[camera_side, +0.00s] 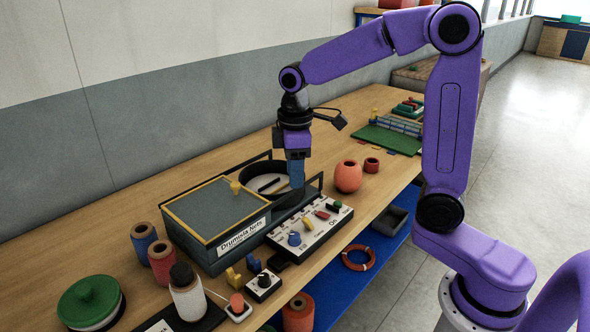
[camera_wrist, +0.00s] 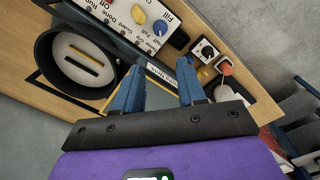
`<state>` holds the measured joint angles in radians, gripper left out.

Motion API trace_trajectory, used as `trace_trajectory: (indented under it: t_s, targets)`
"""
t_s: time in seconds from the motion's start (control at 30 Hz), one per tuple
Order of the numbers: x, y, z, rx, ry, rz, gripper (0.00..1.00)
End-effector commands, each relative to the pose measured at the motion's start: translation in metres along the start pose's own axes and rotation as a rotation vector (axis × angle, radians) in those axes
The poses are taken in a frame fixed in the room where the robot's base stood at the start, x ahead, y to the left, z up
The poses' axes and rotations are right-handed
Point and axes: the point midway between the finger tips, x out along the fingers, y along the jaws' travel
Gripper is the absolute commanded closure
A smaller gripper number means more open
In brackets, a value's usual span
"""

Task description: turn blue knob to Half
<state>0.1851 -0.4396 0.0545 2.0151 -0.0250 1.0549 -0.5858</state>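The blue knob (camera_side: 294,239) sits on a white control panel (camera_side: 318,236), at its near-left end, beside a yellow knob (camera_side: 308,222). In the wrist view the blue knob (camera_wrist: 160,27) is near the top, with small printed labels around it, among them "Fill". I cannot tell which label it points to. My gripper (camera_side: 297,184) hangs with its blue fingers downward, above and behind the panel, by the dark round pan. In the wrist view my gripper (camera_wrist: 160,66) has its two fingers apart with nothing between them. It is clear of the knob.
A red vase (camera_side: 347,176) stands to the right. Spools, a black-knob box (camera_side: 263,284) and a red button (camera_side: 237,302) are at the front left.

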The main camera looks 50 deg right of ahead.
Motion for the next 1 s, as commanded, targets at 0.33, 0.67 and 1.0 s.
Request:
trace_trajectory:
  t_s: [0.33, 0.67, 1.0]
  targets:
    - [0.006, 0.0, 0.001, -0.09, -0.001, -0.003, 0.45]
    - [0.057, -0.001, 0.002, -0.089, -0.006, -0.005, 0.45]
    - [0.12, -0.001, 0.002, -0.089, -0.005, -0.005, 0.45]
